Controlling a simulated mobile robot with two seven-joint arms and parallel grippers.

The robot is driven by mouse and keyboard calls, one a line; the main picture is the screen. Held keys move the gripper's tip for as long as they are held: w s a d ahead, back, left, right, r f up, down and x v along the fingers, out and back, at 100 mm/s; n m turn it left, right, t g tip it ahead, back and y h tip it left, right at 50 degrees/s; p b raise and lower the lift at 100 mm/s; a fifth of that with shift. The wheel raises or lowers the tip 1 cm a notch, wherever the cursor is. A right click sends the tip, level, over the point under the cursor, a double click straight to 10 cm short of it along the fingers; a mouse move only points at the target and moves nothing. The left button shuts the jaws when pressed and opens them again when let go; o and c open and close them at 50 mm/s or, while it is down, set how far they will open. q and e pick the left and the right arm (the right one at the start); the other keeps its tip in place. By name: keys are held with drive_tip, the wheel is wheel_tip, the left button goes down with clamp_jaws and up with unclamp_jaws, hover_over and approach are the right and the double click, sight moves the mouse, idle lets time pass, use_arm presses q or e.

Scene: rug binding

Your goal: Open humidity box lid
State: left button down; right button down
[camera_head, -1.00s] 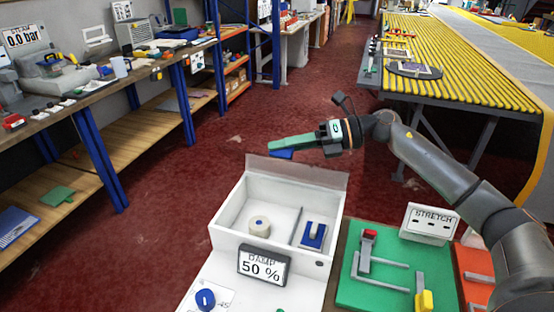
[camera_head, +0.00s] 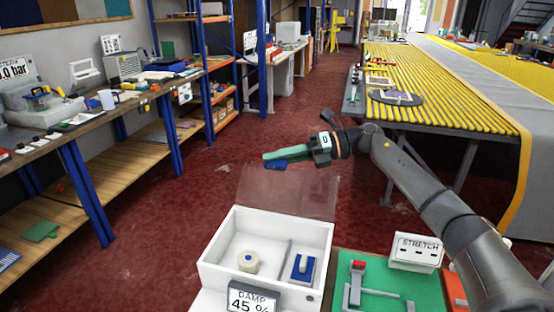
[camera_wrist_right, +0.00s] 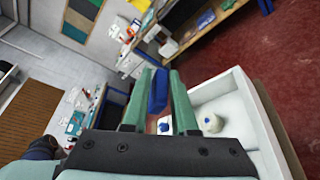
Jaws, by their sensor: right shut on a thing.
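The white humidity box (camera_head: 215,268) stands open-topped at the bottom centre of the head view. Its clear lid (camera_head: 262,188) is raised at the back edge of the box. A blue handle (camera_head: 290,164) shows at the lid's upper edge. My right gripper (camera_head: 272,157), with green fingers, reaches in from the right above the lid and is shut on the blue handle. In the right wrist view, the handle (camera_wrist_right: 158,92) sits between the two fingers, and the box (camera_wrist_right: 238,98) is to the right. My left gripper is not in view.
Inside the box are a cream round piece (camera_head: 248,262) and a blue block (camera_head: 303,268). The damp display (camera_head: 249,300) reads 45 %. A green board (camera_head: 410,290) and the STRETCH sign (camera_head: 417,250) stand to the right. Red floor (camera_head: 180,215) is clear behind and left.

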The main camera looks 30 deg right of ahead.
drive_tip(key=shift+d+f, duration=0.1)
drive_tip(key=c, duration=0.8)
unclamp_jaws()
drive_tip(key=shift+w, duration=0.1)
drive_tip(key=b+v, duration=0.2)
drive_tip(key=v, duration=1)
drive_tip(key=shift+d+b, duration=0.25)
drive_tip(key=shift+b, duration=0.15)
